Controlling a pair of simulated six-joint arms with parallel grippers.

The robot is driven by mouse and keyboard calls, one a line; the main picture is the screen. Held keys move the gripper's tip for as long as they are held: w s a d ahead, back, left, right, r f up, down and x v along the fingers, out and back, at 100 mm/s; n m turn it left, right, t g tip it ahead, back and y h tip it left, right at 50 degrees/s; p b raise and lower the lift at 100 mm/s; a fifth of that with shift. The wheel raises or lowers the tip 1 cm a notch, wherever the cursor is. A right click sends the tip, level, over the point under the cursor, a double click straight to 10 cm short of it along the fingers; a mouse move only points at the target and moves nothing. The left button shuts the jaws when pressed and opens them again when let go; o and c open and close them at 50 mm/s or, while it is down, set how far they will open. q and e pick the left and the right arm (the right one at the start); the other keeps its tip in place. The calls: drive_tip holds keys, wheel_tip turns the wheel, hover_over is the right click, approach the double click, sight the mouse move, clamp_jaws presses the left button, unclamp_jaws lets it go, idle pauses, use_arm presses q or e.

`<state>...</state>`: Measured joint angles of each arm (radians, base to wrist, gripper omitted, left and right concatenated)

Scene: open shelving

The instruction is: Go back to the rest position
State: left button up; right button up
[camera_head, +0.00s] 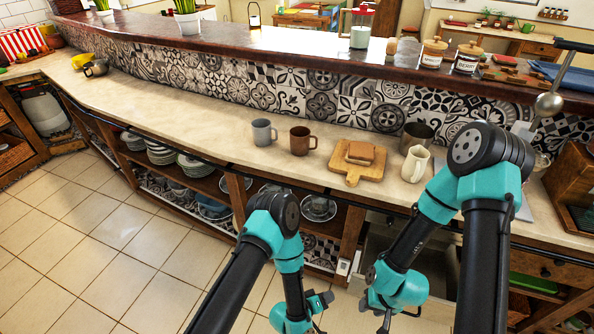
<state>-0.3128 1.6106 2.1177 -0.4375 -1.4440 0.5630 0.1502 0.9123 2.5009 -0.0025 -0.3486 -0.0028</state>
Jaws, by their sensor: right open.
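My left arm bends at a black elbow and hangs down in front of the lower shelves. Its gripper (318,312) is low, at the bottom edge of the view, partly cut off; its jaw state does not show clearly. My right arm rises higher, with its elbow in front of the counter at the right, and its forearm hangs down. The right gripper (385,320) is at the bottom edge, small and partly cut off, with its jaws open. I see nothing held in either gripper.
The counter (215,110) bears a grey mug (263,132), a brown mug (302,140), a cutting board (343,172) with a brown block on it, a cream pitcher (414,164) and a metal pot (416,138). Plates (160,152) fill shelves below. Tiled floor (80,240) is clear at left.

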use_arm(q)
drive_tip(key=w+a+r+g+y, duration=0.1)
drive_tip(key=a+r+y, duration=0.2)
drive_tip(key=a, duration=0.7)
drive_tip(key=w+a+r+g+y, duration=0.1)
drive_tip(key=a+r+g+y, duration=0.15)
drive_tip(key=a, duration=0.75)
drive_tip(key=s+a+r+g+y, duration=0.2)
drive_tip(key=s+a+r, duration=0.4)
drive_tip(key=s+a, duration=0.4)
drive_tip(key=a+g, duration=0.1)
drive_tip(key=a, duration=0.1)
drive_tip(key=shift+a+r, duration=0.15)
drive_tip(key=shift+a, duration=0.25)
